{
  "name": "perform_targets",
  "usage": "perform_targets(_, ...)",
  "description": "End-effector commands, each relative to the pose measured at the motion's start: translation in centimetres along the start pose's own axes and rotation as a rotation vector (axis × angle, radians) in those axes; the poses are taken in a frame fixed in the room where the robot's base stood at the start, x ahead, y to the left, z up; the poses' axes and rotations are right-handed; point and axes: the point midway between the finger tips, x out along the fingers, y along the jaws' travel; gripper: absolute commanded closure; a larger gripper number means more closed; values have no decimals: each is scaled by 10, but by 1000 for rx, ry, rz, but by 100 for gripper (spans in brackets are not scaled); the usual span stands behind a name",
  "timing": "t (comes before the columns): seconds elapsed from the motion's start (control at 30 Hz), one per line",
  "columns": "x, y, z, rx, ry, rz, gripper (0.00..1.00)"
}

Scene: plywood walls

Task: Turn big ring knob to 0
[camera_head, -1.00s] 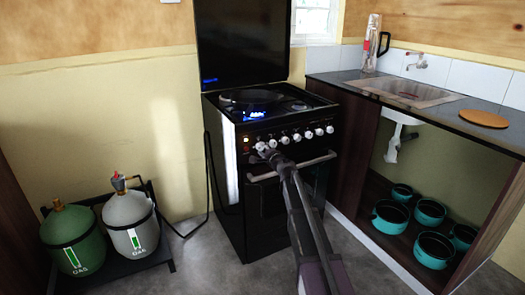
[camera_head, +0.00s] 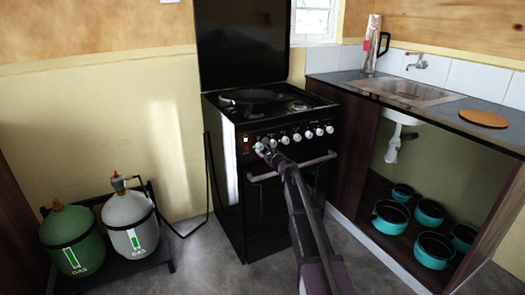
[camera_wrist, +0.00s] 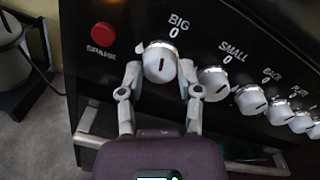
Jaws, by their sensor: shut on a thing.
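The big ring knob (camera_wrist: 160,58) is white and silver, under the label "BIG 0" in the wrist view. Its dark pointer line stands about upright, toward the 0. My gripper (camera_wrist: 160,74) has one finger on each side of this knob and is shut on it. In the head view my gripper (camera_head: 264,151) reaches the left end of the knob row on the black stove (camera_head: 235,190). A dark pan (camera_head: 250,97) sits on the hob, and no flame shows under it.
The small ring knob (camera_wrist: 214,82) is close to my right finger, with more knobs beyond it. A red spark button (camera_wrist: 103,36) is to the left. The oven handle (camera_head: 290,168) runs below. Gas bottles (camera_head: 130,222) stand at left.

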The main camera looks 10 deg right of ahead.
Motion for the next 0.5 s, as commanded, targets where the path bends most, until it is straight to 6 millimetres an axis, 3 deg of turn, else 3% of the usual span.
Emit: perform_targets(0.5, 2, -2, 0, 287, -12, -5, 100)
